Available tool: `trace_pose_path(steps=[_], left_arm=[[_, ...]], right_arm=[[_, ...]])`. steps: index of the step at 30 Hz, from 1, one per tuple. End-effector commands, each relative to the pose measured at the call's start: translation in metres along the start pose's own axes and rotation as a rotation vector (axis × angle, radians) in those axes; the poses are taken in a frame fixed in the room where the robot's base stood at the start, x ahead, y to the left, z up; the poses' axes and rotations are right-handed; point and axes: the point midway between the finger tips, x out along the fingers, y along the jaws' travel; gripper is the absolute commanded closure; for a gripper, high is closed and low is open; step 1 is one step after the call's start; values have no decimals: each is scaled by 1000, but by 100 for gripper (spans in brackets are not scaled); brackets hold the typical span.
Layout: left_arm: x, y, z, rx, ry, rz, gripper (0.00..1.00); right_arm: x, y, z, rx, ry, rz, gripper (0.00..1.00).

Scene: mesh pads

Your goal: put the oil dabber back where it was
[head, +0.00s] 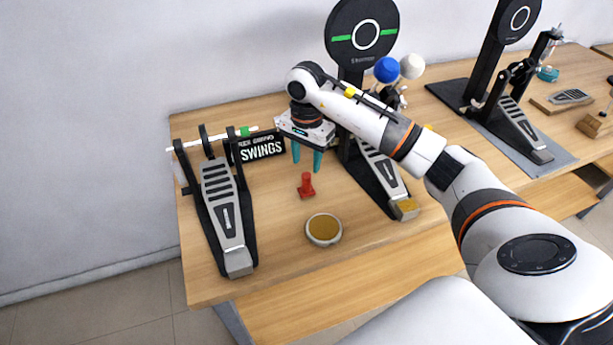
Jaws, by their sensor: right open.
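A small red object with a wide foot and narrower top, which looks like the oil dabber (306,188), stands on the wooden table between the pedals. My right gripper (307,165) reaches in from the right and points down, with its two teal fingers apart and empty. The fingertips are above and behind the red object in the picture, and I see no contact. My left gripper is not in the head view.
A drum pedal (222,215) stands at the left and another (385,180) at the right, under a black round pad (345,50). A round tin (323,229) lies near the front edge. A "SWINGS" sign (262,148) stands behind. Bare wood surrounds the red object.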

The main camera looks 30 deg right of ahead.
Motion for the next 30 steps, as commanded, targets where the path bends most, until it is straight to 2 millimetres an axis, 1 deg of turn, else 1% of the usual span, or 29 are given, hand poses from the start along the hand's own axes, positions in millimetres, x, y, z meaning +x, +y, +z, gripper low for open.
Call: trace_pose_path(steps=[1, 3, 6, 9, 13, 30], left_arm=[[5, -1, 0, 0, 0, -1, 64], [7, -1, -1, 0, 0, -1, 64], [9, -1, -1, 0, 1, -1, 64], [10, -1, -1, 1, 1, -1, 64], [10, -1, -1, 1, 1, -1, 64], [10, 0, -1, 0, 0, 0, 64]], right_arm=[[-9, 1, 1, 1, -3, 4, 57], [-21, 0, 1, 0, -2, 2, 57], [-33, 0, 0, 0, -1, 1, 57], [-40, 0, 0, 0, 0, 0, 57], [-44, 0, 0, 0, 0, -1, 57], [-43, 0, 0, 1, 0, -1, 57]])
